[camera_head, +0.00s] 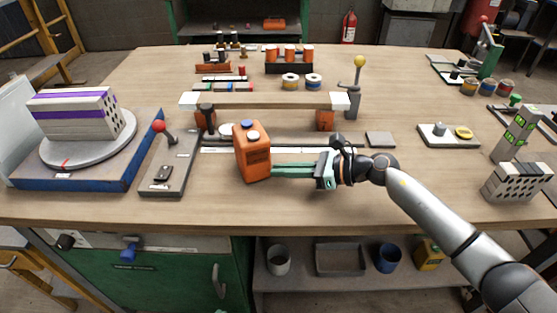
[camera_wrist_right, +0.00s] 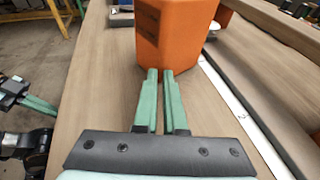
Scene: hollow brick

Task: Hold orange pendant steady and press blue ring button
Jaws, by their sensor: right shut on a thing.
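The orange pendant (camera_head: 254,158) is a block-shaped housing standing on the table, a little tilted in the head view. What looks like my left gripper (camera_wrist_right: 38,104) shows off the table edge, away from the pendant.
A grey lever box (camera_head: 170,165) with a red knob stands left of the pendant. A wooden beam (camera_head: 265,101) on orange supports spans behind it. A blue turntable base (camera_head: 80,175) is at far left.

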